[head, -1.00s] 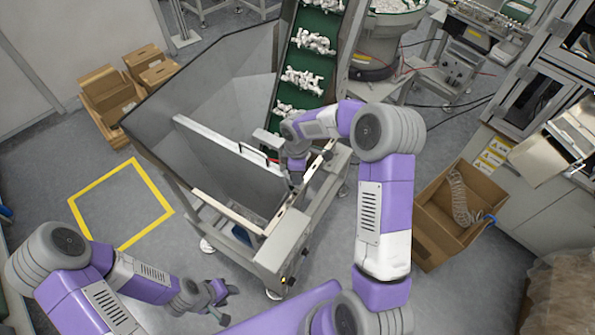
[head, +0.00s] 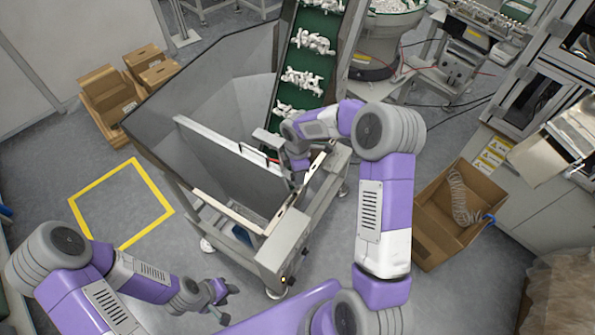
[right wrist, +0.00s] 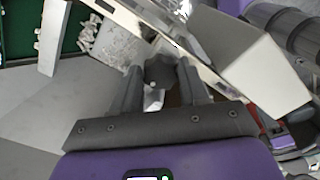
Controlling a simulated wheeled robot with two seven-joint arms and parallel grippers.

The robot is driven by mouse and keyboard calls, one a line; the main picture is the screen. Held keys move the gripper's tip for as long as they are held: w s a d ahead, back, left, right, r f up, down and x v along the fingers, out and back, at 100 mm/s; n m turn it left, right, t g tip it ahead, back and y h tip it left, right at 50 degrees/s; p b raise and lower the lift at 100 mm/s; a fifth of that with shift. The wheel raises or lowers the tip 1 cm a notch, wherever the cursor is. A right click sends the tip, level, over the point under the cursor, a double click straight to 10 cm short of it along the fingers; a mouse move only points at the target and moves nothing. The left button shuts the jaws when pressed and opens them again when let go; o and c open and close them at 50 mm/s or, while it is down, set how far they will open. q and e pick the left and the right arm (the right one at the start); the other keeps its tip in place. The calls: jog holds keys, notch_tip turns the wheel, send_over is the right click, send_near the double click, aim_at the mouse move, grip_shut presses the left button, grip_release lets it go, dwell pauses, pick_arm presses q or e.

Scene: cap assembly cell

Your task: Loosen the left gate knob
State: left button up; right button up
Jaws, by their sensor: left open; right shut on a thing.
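The gate (head: 232,166) is a flat grey panel standing in the steel hopper, with its top edge running down to the right. My right gripper (head: 297,172) is at the right end of that edge, by the hopper's side frame, and my arm hides much of this spot. In the right wrist view its two fingers are shut on a dark, rounded knob (right wrist: 161,74). These frames do not make clear whether this is the left knob. My left gripper (head: 228,304) is open and empty, low over the floor in front of the hopper.
The hopper (head: 150,125) has sloping walls and a narrow front rail. A green conveyor (head: 312,55) with white parts rises behind it. An open cardboard box (head: 430,225) stands at the right. A yellow floor square (head: 88,190) on the left is empty.

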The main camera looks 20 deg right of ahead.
jog(key=o, duration=1.1)
jog(key=shift+c, duration=0.2)
jog(key=shift+r, duration=3.8)
